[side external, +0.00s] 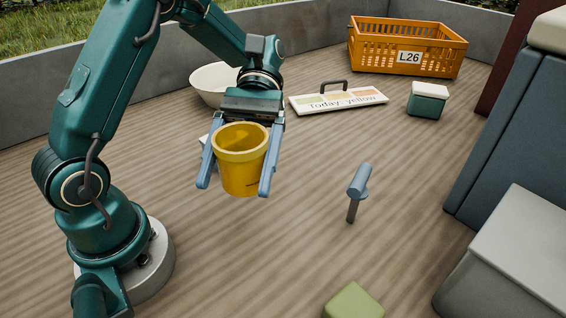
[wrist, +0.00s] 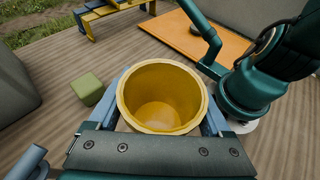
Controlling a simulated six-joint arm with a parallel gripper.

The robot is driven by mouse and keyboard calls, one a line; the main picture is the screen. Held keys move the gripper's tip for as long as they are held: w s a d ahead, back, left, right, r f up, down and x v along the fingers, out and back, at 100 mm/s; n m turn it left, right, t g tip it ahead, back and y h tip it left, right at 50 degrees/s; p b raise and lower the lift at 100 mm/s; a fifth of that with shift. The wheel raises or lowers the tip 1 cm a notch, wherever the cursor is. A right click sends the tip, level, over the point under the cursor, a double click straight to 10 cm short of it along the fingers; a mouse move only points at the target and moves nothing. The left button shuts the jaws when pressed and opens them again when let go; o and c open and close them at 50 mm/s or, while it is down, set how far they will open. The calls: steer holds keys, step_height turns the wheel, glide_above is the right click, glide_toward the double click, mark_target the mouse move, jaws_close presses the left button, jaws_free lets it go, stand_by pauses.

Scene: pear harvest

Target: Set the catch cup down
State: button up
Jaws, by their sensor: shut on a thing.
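The catch cup (side external: 242,172) is a yellow, bucket-like cup with a thick rim and an open top. My gripper (side external: 235,186) is shut on it, with one blue-grey finger on each side. The cup is upright in the side view, and its underside seems to be above the wooden floor, though the exact gap is hard to tell. In the wrist view the cup (wrist: 162,98) fills the middle between the fingers, and I look down into it. Its inside looks empty.
A blue-handled tool (side external: 358,182) stands right of the cup. A green block (side external: 353,302) lies at the front. Behind are a white bowl (side external: 208,84), a "Today: yellow" board (side external: 338,100), a lidded box (side external: 427,100) and an orange crate (side external: 407,48). Floor between cup and tool is clear.

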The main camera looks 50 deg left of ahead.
steer(key=shift+r, duration=0.85)
steer(key=shift+a+r, duration=0.2)
steer(key=shift+r, duration=0.15)
steer(key=s+a+f+m+g+y, duration=0.2)
steer(key=a+f+m+y, duration=0.15)
steer(key=a, duration=0.45)
steer(key=s+a+f+m+g+y, duration=0.1)
steer(key=s+a+f+m+y, duration=0.2)
steer(key=a, duration=0.5)
steer(key=s+a+r+m+t+y, duration=0.15)
steer(key=a+m+y, duration=0.25)
steer(key=a, duration=0.4)
steer(key=s+a+r+m+t+y, duration=0.1)
steer(key=a+r+m+y, duration=0.25)
steer(key=a, duration=0.55)
steer(key=s+a+r+m+t+y, duration=0.1)
steer(key=s+a+r+m+y, duration=0.15)
steer(key=a+y, duration=0.4)
steer(key=w+f, duration=0.4)
steer(key=w+a+f+h, duration=0.1)
steer(key=w+f, duration=0.3)
steer(key=w+f+h, duration=0.1)
steer(key=w+f, duration=0.3)
steer(key=f, duration=0.1)
steer(key=shift+w+a+m, duration=0.15)
steer(key=shift+a+m, duration=0.2)
steer(key=shift+a, duration=0.05)
steer(key=shift+f, duration=2)
